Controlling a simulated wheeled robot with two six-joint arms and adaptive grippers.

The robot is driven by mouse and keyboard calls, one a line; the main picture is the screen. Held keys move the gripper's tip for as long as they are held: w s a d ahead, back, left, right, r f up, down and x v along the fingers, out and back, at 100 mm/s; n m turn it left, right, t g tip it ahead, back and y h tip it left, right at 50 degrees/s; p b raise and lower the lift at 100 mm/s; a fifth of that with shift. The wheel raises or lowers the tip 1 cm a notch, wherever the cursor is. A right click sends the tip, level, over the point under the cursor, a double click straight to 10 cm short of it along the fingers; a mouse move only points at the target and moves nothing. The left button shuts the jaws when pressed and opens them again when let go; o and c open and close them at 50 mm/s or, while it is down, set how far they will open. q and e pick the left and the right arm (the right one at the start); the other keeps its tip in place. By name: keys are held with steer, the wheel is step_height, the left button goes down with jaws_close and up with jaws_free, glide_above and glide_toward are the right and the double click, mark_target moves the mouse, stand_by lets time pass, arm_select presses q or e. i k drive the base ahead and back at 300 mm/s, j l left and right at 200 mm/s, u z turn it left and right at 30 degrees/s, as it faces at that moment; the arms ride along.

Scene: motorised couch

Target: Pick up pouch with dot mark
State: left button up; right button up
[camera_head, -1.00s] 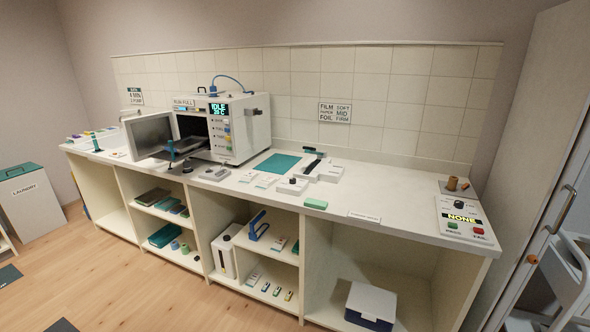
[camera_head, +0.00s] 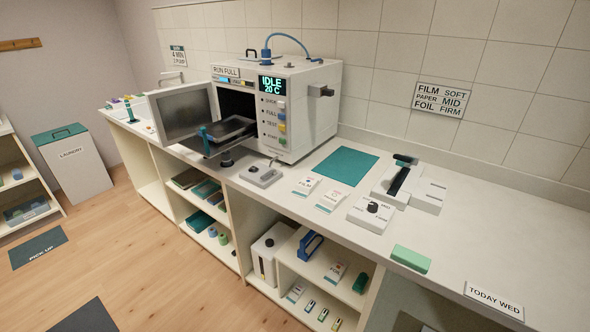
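No pouch with a clear dot mark can be made out. Two small flat white packets with printed marks lie on the counter in front of the teal mat: a left packet (camera_head: 306,186) and a right packet (camera_head: 331,200). Their marks are too small to tell. On the shelf below, another white packet (camera_head: 336,272) lies beside a blue-handled tool, and a further white packet (camera_head: 296,292) lies on the lower shelf. Neither of my grippers is in view.
The counter (camera_head: 462,240) carries an open-doored machine (camera_head: 290,110) reading IDLE 20 C, a teal mat (camera_head: 346,165), a sealer-like device (camera_head: 398,182) and a green block (camera_head: 410,259). A laundry bin (camera_head: 75,165) stands at left. Floor (camera_head: 150,230) is open in front.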

mark_target(309, 183)
steer(key=i+j+z, duration=0.2)
steer(key=j, duration=0.2)
steer(key=i+j+z, duration=0.2)
steer(key=j, duration=0.2)
steer(key=i+j+z, duration=0.15)
steer(key=j, duration=0.25)
steer(key=i+j+z, duration=0.2)
steer(key=j, duration=0.25)
steer(key=j+z, duration=0.2)
steer(key=j, duration=0.25)
steer(key=i+j+z, duration=0.2)
steer(key=j, duration=0.3)
steer(key=k, duration=0.05)
